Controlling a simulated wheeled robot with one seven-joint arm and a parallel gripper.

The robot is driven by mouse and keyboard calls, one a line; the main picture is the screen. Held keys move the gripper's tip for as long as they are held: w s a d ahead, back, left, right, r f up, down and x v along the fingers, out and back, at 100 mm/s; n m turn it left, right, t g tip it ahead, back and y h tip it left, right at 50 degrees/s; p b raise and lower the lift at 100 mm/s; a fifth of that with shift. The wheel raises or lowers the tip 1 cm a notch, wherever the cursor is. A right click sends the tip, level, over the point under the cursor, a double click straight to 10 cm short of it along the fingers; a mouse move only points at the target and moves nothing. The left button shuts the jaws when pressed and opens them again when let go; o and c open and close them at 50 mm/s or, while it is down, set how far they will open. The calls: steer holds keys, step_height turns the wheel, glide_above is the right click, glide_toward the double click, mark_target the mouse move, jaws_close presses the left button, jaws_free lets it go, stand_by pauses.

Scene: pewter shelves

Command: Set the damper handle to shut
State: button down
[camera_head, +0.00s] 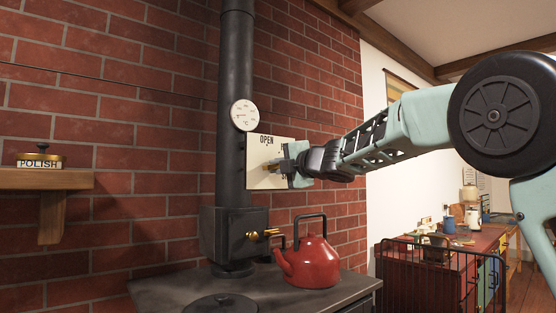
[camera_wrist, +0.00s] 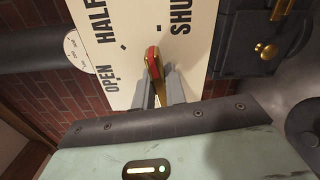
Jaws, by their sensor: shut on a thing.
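The damper handle (camera_wrist: 153,58), brass with a red face, shows in the wrist view in front of a cream plate (camera_wrist: 133,20). The plate, mounted beside the black stovepipe, reads OPEN, HALF and SHUT. My gripper (camera_wrist: 159,75) is shut on the handle, one finger on each side. In the head view my gripper (camera_head: 291,168) covers the right part of the plate (camera_head: 258,178), where only OPEN reads clearly. The handle's lower part is hidden.
The black stovepipe (camera_head: 236,65) carries a round dial (camera_head: 244,115). A red kettle (camera_head: 309,262) stands on the dark stove top (camera_head: 170,290) below my arm. A wooden shelf (camera_head: 45,179) with a polish tin (camera_head: 41,158) is at the left.

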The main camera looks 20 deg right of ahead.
steer(key=shift+f+m+p, duration=0.1)
steer(key=shift+m+p, duration=0.3)
steer(key=shift+m, duration=0.5)
steer(key=c, duration=1.4)
jaws_free()
steer(key=shift+c, duration=0.2)
steer(key=shift+s, duration=0.1)
steer(key=b+v, duration=0.2)
steer(key=v, duration=1.5)
